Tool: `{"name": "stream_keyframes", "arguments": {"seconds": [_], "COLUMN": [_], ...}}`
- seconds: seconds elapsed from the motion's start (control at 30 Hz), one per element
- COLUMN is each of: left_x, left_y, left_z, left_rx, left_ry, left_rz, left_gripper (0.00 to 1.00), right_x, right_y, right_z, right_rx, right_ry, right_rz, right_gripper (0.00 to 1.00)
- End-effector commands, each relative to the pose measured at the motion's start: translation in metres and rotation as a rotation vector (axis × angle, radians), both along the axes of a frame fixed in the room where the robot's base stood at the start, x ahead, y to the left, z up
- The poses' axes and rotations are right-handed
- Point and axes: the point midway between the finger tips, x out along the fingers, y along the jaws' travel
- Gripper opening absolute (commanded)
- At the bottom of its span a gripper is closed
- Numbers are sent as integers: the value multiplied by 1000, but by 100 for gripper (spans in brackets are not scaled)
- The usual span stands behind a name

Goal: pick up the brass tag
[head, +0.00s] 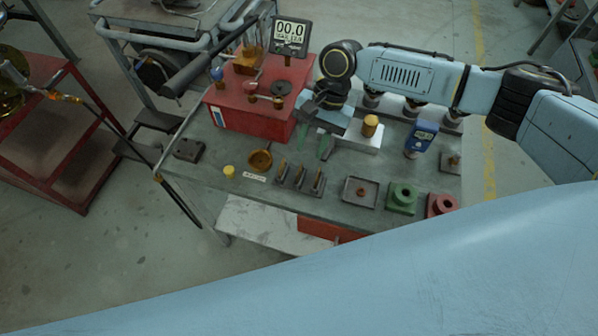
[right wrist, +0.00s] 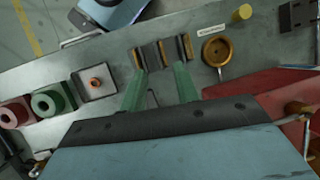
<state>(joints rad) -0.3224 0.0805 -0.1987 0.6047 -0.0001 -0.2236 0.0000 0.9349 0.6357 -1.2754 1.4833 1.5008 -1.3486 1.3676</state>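No piece is clearly marked as the brass tag. A dark slotted rack (head: 300,178) at the front middle of the table holds a few thin, upright brass-coloured plates; it also shows in the right wrist view (right wrist: 162,52). A round brass dish-like piece (head: 260,160) lies left of it, also in the right wrist view (right wrist: 216,50). My right gripper (head: 312,153) is open and empty, green fingers pointing down just behind the rack. In the right wrist view the open fingertips (right wrist: 161,70) are close to the rack; contact cannot be told. My left gripper is not in view.
A yellow cap (head: 229,171) and white label (head: 254,178) lie left of the rack. Right are a square tray (head: 360,191), a green block (head: 402,198) and a red block (head: 441,205).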

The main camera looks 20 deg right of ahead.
Motion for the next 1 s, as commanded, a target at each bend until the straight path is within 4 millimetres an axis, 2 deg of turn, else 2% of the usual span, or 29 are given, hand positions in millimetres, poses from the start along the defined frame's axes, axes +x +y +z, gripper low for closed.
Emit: {"name": "stream_keyframes", "arguments": {"seconds": [0.13,0.3,0.4,0.6,0.83,1.0], "left_x": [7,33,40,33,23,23], "left_y": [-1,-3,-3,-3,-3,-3], "left_z": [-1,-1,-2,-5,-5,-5], "left_rx": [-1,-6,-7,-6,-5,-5], "left_ry": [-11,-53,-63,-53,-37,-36], "left_rz": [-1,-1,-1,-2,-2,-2], "left_gripper": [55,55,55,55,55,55], "right_x": [-3,-6,-9,-13,-14,-14], "right_y": [4,13,21,26,27,27], "right_z": [-11,-26,-40,-57,-57,-57], "right_rx": [0,0,0,0,1,0], "right_ry": [0,1,0,-2,-2,-2], "right_rz": [0,2,2,0,1,0], "right_gripper": [31,31,31,31,31,9]}}
